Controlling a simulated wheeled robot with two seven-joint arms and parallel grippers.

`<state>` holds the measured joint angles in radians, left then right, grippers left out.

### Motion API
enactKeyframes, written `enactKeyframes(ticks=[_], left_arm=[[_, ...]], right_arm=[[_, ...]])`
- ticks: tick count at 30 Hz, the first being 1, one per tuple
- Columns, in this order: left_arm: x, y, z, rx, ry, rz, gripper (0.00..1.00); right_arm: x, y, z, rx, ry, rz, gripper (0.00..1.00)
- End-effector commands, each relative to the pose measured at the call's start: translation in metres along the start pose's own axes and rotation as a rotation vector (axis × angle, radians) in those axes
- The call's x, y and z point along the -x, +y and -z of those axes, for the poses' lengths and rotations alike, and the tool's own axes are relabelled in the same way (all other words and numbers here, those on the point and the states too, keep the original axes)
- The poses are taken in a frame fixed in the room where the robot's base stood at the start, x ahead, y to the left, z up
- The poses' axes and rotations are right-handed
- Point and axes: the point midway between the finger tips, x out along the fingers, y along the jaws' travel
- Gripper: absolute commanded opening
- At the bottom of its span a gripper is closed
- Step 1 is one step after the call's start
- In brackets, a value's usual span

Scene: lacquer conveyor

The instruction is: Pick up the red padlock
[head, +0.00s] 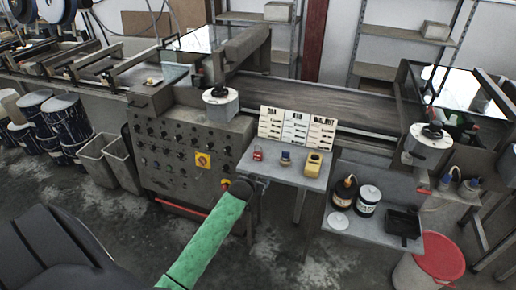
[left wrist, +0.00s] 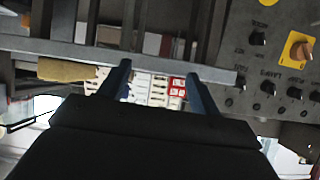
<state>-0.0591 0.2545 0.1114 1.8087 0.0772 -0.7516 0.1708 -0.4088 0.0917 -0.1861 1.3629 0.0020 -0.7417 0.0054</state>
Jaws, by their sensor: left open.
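The red padlock (head: 257,153) stands at the left end of a small grey shelf (head: 290,174). A blue padlock-like item (head: 285,158) and a yellow block-like item (head: 313,163) stand to its right. My left gripper (head: 250,184), on the green arm, is just below and left of the shelf, apart from the padlock. In the left wrist view, which looks upside down, my left gripper (left wrist: 157,72) has its two fingers apart with nothing held. A red-and-white patch (left wrist: 177,86), apparently the red padlock, shows beyond the shelf edge between the fingers. My right gripper is not in view.
White label cards (head: 297,130) stand behind the items. A control panel (head: 185,155) with knobs stands left of the shelf. A lower right table (head: 375,232) holds jars and a black tray. A red-topped bin (head: 440,258) stands at lower right.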

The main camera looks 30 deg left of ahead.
Motion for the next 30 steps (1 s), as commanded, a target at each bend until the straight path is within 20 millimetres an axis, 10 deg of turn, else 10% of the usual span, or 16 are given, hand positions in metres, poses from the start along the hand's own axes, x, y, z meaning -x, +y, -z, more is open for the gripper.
enactKeyframes(ticks=[2, 9, 30], left_arm=[[-0.009, -0.022, 0.034, 0.018, 0.052, 0.019, 0.64], [-0.036, -0.051, 0.061, 0.057, 0.134, 0.038, 0.64], [-0.089, -0.057, 0.084, 0.062, 0.145, 0.04, 0.64]], right_arm=[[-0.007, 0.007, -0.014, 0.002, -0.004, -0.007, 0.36], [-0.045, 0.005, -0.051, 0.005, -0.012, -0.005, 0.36], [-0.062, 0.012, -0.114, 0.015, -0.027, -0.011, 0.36]])
